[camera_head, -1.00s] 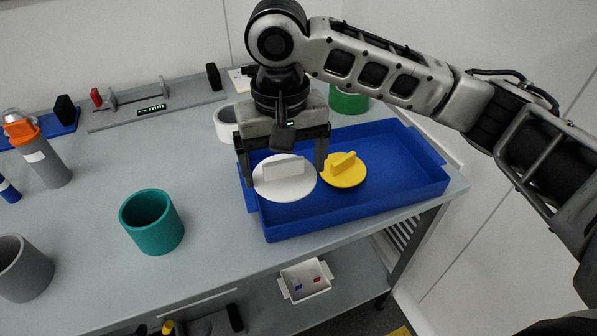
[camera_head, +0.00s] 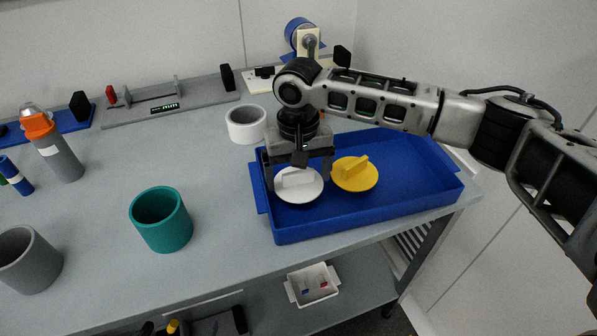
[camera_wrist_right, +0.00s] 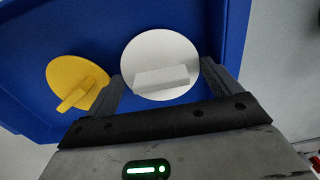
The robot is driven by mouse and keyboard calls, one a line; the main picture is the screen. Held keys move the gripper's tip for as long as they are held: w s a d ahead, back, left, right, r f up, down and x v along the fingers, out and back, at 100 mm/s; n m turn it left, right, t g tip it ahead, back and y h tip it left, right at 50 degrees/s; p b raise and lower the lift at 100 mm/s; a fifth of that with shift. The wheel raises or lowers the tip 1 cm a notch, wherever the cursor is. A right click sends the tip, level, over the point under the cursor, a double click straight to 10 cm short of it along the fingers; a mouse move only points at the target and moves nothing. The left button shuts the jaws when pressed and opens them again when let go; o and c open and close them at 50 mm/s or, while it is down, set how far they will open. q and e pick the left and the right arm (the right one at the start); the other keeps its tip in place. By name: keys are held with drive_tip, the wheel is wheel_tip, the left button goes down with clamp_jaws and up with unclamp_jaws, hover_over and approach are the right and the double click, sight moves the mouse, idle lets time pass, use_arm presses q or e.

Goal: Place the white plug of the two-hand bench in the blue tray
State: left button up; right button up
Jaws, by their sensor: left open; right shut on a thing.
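The white plug (camera_head: 299,185), a round disc with a bar handle, is inside the outline of the blue tray (camera_head: 360,215), near its left end. My right gripper (camera_head: 299,170) is above it, with a finger at each side, shut on it. The wrist view shows the white plug (camera_wrist_right: 160,62) between the fingertips of the right gripper (camera_wrist_right: 165,80), over the tray floor. I cannot tell whether the plug touches the floor. My left gripper is not in view.
A yellow plug (camera_head: 355,175) lies in the tray just right of the white one. A white cup (camera_head: 246,125) stands behind the tray's left corner and a teal cup (camera_head: 161,220) to its left. The tray's right half is clear.

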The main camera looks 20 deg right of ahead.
sight(298, 173)
drive_tip(key=o, duration=0.7)
drive_tip(key=shift+f, duration=0.1)
wheel_tip(298, 173, up, 12)
drive_tip(key=shift+r, duration=0.15)
